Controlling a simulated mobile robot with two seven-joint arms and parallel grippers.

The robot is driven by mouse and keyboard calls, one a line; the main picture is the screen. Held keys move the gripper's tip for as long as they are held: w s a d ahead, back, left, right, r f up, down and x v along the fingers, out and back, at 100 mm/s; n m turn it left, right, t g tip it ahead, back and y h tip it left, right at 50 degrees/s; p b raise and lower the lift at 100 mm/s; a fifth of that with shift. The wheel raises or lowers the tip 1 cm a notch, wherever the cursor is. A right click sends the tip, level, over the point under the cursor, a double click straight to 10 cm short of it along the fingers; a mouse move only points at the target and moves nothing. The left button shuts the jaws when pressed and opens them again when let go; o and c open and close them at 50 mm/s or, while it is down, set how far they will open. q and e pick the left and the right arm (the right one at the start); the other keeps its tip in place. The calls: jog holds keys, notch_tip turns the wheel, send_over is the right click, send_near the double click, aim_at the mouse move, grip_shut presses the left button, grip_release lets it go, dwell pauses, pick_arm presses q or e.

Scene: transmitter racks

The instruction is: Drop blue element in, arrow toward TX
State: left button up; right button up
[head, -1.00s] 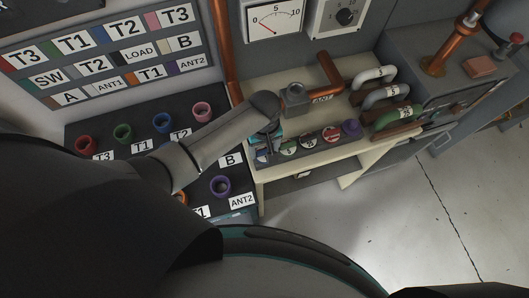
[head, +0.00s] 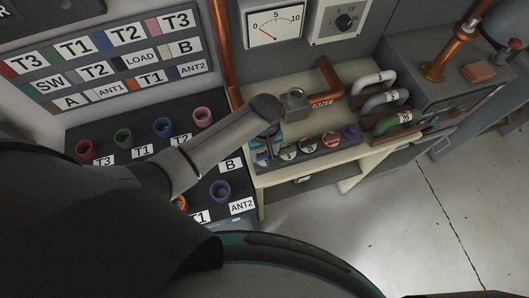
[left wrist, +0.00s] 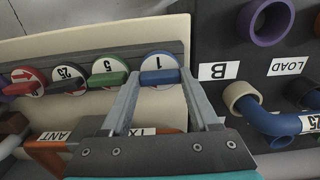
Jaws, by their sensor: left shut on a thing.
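The blue element, a round plug with a blue grip bar and a white face marked 1 (left wrist: 160,76), sits at one end of the element rack (left wrist: 92,52). My left gripper (left wrist: 159,82) has a finger on each side of it and is shut on it. In the head view my left gripper (head: 266,143) reaches down over the rack and mostly hides the blue element. The round metal socket (head: 294,97) stands behind the rack by the ANT label (head: 321,103). The TX label (left wrist: 141,132) shows beside my finger in the left wrist view. I cannot see the arrow clearly. My right gripper is not in view.
Green (head: 289,153), black, red (head: 331,138) and purple (head: 350,132) elements stand in the same rack. A copper pipe (head: 329,74) rises by the socket. Coloured ports and a labelled panel (head: 110,60) lie left. Curved white, grey and green links stand right.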

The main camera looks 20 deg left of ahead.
aim_at(265, 154)
pick_arm(q)
notch_tip(265, 154, up, 19)
jog(key=p, duration=0.3)
jog(key=shift+r, duration=0.15)
dwell(0.4)
jog(key=a+f+m+b, duration=0.5)
jog(key=f+m+b, duration=0.1)
jog(key=b, duration=1.7)
jog(key=shift+s+a+f+m, duration=0.2)
jog(key=shift+a+m, duration=0.1)
jog(key=shift+m, duration=0.1)
jog(key=shift+r, duration=0.1)
